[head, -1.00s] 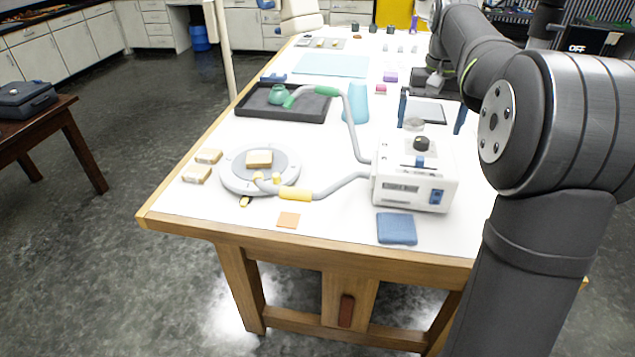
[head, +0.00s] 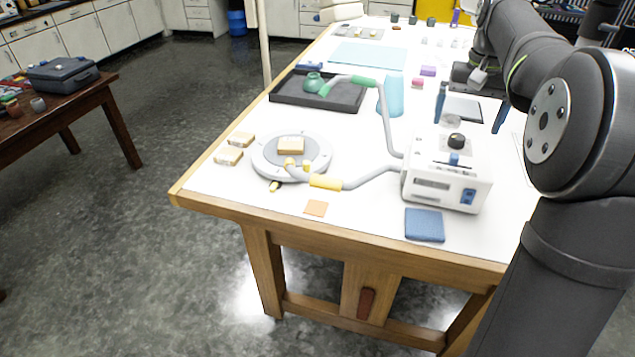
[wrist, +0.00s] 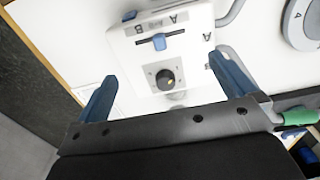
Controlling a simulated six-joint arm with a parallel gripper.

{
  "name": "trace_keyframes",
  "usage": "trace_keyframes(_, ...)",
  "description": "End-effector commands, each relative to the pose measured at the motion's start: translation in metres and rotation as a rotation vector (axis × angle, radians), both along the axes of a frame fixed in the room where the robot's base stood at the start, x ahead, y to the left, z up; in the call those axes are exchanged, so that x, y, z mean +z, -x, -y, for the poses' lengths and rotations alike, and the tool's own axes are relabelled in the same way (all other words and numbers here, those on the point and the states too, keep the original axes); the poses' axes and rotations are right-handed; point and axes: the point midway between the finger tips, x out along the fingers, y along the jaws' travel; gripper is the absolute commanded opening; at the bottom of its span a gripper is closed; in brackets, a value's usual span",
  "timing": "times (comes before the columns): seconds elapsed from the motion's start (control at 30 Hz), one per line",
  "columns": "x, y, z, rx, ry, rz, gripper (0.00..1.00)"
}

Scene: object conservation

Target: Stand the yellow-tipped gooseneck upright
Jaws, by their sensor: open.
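The yellow-banded gooseneck (head: 372,178) leaves the left side of the white box (head: 430,188) and runs low to the left. Its yellow band (head: 325,182) lies just in front of the round grey stage (head: 262,165), and its tip end is over the stage's front edge. The green-banded gooseneck (head: 386,120) rises from the same box and bends left over the black tray. My gripper (head: 467,127) is open and empty, behind and above the box. In the wrist view, my gripper (wrist: 162,68) has blue fingers spread apart, with the box's black knob (wrist: 166,79) between them.
A bread-like block (head: 291,146) sits on the stage, with two more blocks (head: 229,156) to its left. A black tray (head: 330,103) holds a green vessel (head: 313,83). An orange square (head: 316,208) and a blue cloth (head: 424,225) lie near the front edge.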

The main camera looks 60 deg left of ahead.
Motion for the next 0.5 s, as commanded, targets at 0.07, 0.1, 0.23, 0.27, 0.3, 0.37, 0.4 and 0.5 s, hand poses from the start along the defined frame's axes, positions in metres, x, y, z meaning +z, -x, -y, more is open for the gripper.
trace_keyframes(0.07,0.0,0.0,0.0,0.0,0.0,0.0,1.0)
trace_keyframes(0.1,0.0,0.0,0.0,0.0,0.0,0.0,1.0)
trace_keyframes(0.23,0.0,0.0,0.0,0.0,0.0,0.0,1.0)
trace_keyframes(0.27,0.0,0.0,0.0,0.0,0.0,0.0,1.0)
trace_keyframes(0.3,0.0,0.0,0.0,0.001,0.0,0.0,0.92)
trace_keyframes(0.37,0.001,0.003,-0.002,0.014,-0.001,0.002,0.8)
trace_keyframes(0.4,0.002,0.008,-0.005,0.036,-0.001,0.006,0.72)
trace_keyframes(0.5,0.008,0.033,-0.018,0.145,-0.003,0.022,0.53)
